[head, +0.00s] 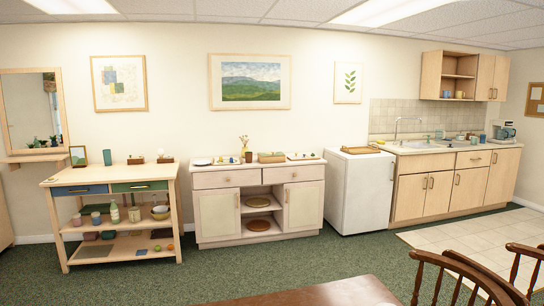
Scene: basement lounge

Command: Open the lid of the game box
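No thing in the head view is clearly marked as the game box. A low, flat, tan box-like object (271,157) lies on top of the middle cabinet (217,213). It looks closed, but it is too small to be sure. Small brown wooden items (136,160) also stand on the workbench (63,181) at the left; they are too small to make out. Neither of my grippers is in view.
A white fridge (361,192) and a sink counter (457,150) stand at the right along the wall. A dark wooden table (325,293) and chairs (470,272) are in the near right foreground. Green carpet (235,265) is clear before the middle cabinet.

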